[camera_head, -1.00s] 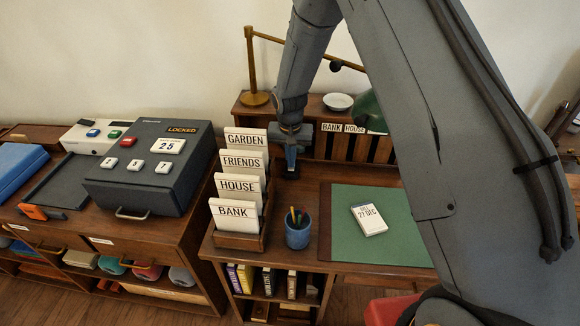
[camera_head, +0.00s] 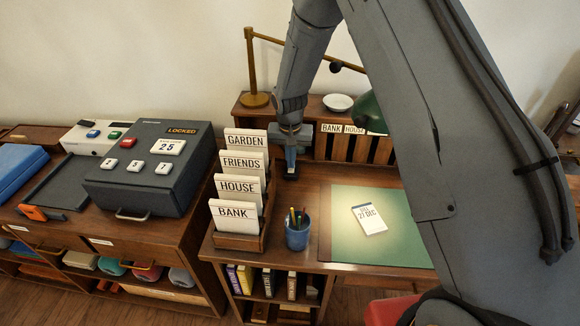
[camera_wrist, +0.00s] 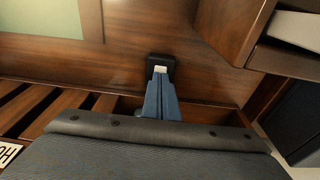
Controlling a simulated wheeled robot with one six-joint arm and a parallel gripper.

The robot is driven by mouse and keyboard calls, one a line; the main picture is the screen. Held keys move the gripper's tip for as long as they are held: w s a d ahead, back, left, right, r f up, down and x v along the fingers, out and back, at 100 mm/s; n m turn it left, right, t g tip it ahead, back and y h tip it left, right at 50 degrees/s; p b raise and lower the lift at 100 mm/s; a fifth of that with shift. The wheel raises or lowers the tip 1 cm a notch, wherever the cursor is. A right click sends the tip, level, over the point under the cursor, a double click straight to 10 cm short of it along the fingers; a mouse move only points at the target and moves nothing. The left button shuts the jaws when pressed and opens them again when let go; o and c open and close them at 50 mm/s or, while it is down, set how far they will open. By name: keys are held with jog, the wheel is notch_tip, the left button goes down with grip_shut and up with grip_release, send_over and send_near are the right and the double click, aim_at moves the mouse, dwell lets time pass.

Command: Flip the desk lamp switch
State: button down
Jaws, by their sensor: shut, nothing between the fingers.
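The desk lamp has a brass stand (camera_head: 256,70) at the back of the desk, a thin jointed arm and a green shade (camera_head: 368,108) partly hidden by my arm. The switch (camera_wrist: 160,62) is a small black box with a pale rocker on the desk top. It also shows as a dark spot under my fingertips in the head view (camera_head: 291,175). My gripper (camera_head: 291,160) points down at the switch. Its blue fingers (camera_wrist: 160,80) are shut and empty, with the tips at the rocker; I cannot tell whether they touch it. The green desk mat (camera_head: 400,245) is brightly lit.
A card rack (camera_head: 240,242) and a pencil cup (camera_head: 298,238) stand left and in front of my gripper. A slotted sorter (camera_head: 355,148) and a white bowl (camera_head: 338,102) are behind. A date card (camera_head: 369,219) lies on the mat. A grey locked box (camera_head: 150,168) stands farther left.

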notch_tip(320, 180, up, 6)
jog(key=p, duration=0.2)
jog(key=shift+p, duration=0.4)
dwell(0.4)
